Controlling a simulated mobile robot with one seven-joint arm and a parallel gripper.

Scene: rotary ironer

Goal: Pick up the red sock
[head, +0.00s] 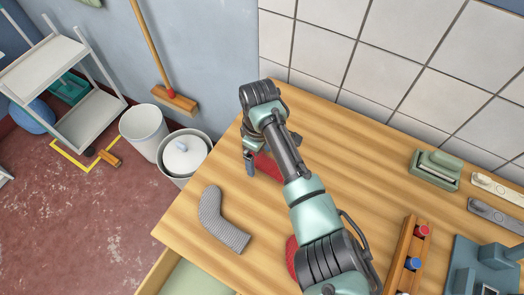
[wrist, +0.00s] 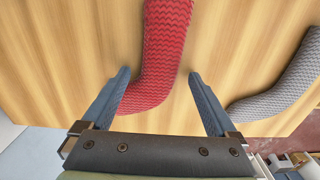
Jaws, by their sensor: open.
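The red sock (wrist: 160,50) lies on the wooden table in the wrist view, its knitted lower end between the two blue fingers of my gripper (wrist: 159,75).
A grey sock (head: 218,220) lies on the table (head: 185,222) near its left edge; it also shows in the wrist view (wrist: 285,88). A green device (head: 435,168) and a wooden rack (head: 408,255) stand at right. White bins (head: 144,130) are on the floor at left.

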